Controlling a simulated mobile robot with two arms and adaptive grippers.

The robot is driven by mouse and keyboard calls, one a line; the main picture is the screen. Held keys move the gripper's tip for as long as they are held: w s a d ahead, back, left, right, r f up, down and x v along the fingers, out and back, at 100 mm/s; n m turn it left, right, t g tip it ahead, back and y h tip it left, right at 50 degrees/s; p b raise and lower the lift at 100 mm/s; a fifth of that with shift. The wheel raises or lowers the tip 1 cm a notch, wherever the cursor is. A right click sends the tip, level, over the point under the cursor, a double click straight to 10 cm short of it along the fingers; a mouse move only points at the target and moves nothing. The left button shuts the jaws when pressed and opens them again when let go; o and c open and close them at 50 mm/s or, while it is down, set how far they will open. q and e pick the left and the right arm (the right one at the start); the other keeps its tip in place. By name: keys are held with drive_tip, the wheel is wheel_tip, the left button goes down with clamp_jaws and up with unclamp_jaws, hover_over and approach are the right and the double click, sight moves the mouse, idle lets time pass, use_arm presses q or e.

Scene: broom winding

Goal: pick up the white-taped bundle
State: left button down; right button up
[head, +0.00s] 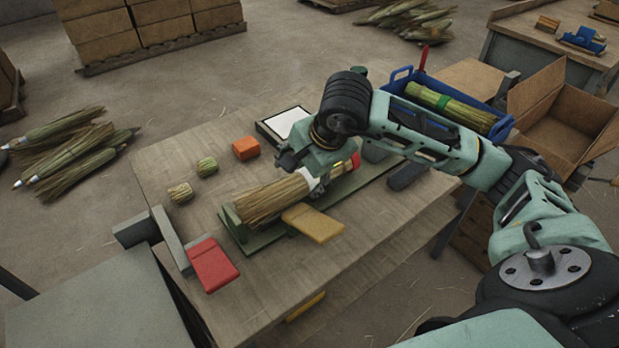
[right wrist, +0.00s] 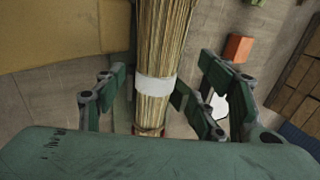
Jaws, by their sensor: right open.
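The white-taped bundle (head: 272,198) is a sheaf of straw lying on a green cradle (head: 231,224) on the workbench (head: 367,235). In the right wrist view the bundle (right wrist: 166,45) runs top to bottom, with its white tape band (right wrist: 155,86) between my fingers. My right gripper (head: 318,186) is over the taped end of the bundle in the head view. In the right wrist view the right gripper (right wrist: 150,100) is open, its fingers on either side of the bundle with a gap on the left. The gripper hides part of the taped end. My left gripper is not seen.
A yellow block (head: 313,223) lies beside the bundle, and a red block (head: 212,264) is at the bench's near left. An orange block (head: 246,148) and small straw pieces (head: 207,166) lie behind. A blue bin (head: 497,129) holds a green-banded bundle (head: 450,104). An open cardboard box (head: 565,117) stands right.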

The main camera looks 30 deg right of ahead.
sight(299, 181)
drive_tip(key=x, duration=0.4)
drive_tip(key=shift+a+f+p, duration=0.15)
drive_tip(key=shift+f+p, duration=0.2)
drive_tip(key=shift+f, duration=0.05)
drive_tip(key=c, duration=1.4)
drive_tip(key=shift+o, duration=0.2)
drive_tip(key=shift+r, duration=0.15)
